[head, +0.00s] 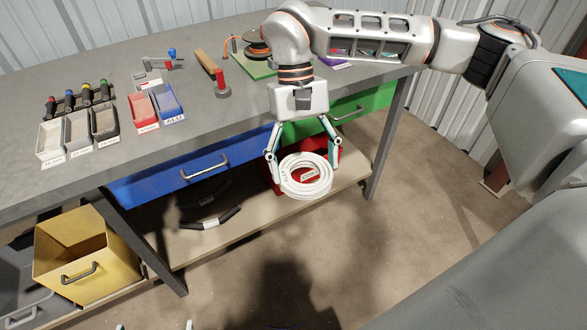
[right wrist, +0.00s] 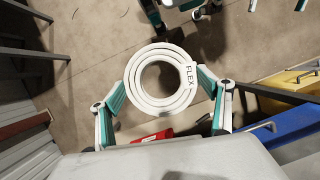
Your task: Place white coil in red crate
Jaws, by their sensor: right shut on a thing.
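The white coil (head: 306,158) is a ring of several turns with a tag marked FLEX, also clear in the right wrist view (right wrist: 136,92). My right gripper (head: 303,180) is shut on it, one finger on each side, and holds it in the air in front of the bench. The red crate (head: 275,172) is on the lower shelf behind the coil, mostly hidden by coil and gripper; a bit of red (right wrist: 160,134) shows in the right wrist view. Only the fingertips of my left gripper (head: 155,325) show at the bottom edge, wide apart with nothing between them.
Blue (head: 190,170) and green (head: 350,112) drawers hang under the bench top (head: 130,185), above the crate. A yellow bin (head: 75,255) stands at left. The front floor is clear.

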